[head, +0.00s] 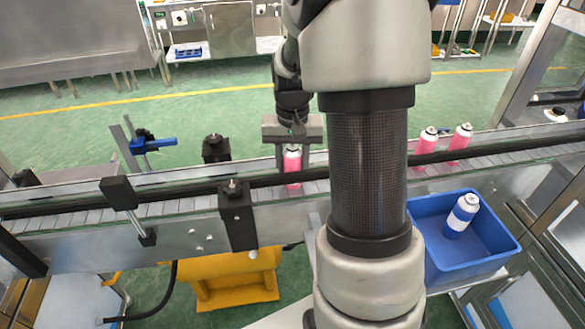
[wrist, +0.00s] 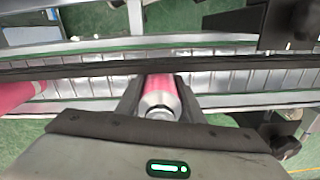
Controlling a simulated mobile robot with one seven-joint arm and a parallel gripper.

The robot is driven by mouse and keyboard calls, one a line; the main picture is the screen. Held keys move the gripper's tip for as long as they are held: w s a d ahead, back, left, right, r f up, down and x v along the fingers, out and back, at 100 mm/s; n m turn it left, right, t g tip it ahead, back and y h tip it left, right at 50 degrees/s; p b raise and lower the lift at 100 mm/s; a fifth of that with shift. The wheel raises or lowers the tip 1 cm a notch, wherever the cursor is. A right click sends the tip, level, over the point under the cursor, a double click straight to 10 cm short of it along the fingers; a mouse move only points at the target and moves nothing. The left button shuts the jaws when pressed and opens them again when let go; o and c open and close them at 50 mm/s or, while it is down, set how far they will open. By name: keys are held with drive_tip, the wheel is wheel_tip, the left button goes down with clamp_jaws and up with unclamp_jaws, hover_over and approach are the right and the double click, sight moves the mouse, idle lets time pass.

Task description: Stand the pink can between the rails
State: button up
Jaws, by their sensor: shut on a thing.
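A pink can (head: 292,168) with a pale top is upright at the conveyor, in line with the gap between the dark rails (head: 268,181). My gripper (head: 292,158) is shut on it, with a finger on each side. In the wrist view the same pink can (wrist: 159,92) sits between the two fingers (wrist: 158,100), over the slatted belt. The gripper hides part of the can, and I cannot tell whether its base touches the belt.
Two more pink cans (head: 428,141) (head: 460,137) stand on the belt to the right. A blue bin (head: 480,262) holding a blue-and-white can (head: 461,216) is at front right. Black rail brackets (head: 238,214) (head: 216,149) stand left of my gripper. A yellow step (head: 235,278) is below.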

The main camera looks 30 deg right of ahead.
drive_tip(key=shift+f, duration=0.1)
drive_tip(key=o, duration=1.1)
drive_tip(key=shift+o, duration=0.2)
wheel_tip(320, 180, up, 18)
drive_tip(key=shift+f+p, duration=0.25)
drive_tip(key=shift+p, duration=0.7)
